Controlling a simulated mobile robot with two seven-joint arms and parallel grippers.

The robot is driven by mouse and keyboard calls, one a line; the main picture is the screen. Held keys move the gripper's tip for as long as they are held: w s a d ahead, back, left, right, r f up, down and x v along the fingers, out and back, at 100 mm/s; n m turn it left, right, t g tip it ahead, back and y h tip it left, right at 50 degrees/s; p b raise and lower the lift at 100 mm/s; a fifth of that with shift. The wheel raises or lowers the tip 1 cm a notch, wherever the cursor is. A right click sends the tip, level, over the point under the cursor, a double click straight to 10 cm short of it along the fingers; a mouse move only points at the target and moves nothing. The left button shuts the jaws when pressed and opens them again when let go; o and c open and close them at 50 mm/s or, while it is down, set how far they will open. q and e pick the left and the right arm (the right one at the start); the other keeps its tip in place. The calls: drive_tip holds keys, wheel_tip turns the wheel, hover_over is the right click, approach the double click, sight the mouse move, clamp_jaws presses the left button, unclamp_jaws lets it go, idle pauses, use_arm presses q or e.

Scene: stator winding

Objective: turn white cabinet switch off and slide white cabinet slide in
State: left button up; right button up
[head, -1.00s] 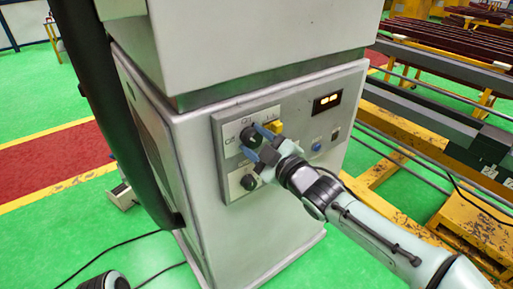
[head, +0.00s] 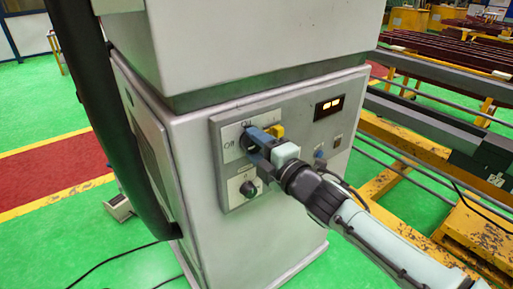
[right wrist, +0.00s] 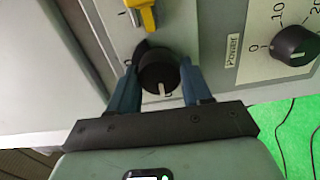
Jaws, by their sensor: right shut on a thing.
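The white cabinet (head: 275,235) stands in the middle of the head view, with a grey control panel on its front. A black rotary switch (right wrist: 157,70) sits at the upper left of that panel; in the head view it is mostly hidden by my fingers. The letters "Off" show to its left. My right gripper (right wrist: 158,85) is shut on the switch, one blue finger on each side. A white mark on the knob points down in the right wrist view. My left gripper is not in view.
Below the switch is a black power dial (head: 248,188), also in the right wrist view (right wrist: 294,45). A yellow handle (head: 276,131) sits close to my fingers. A lit display (head: 328,104) and blue button (head: 319,154) are to the right. Yellow-framed rails (head: 430,210) stand at right.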

drive_tip(key=shift+n, duration=0.3)
drive_tip(key=o, duration=1.1)
drive_tip(key=shift+c, duration=0.2)
drive_tip(key=p+v, duration=0.1)
drive_tip(key=v, duration=1.2)
drive_tip(key=shift+s, duration=0.2)
drive_tip(key=shift+d, duration=0.15)
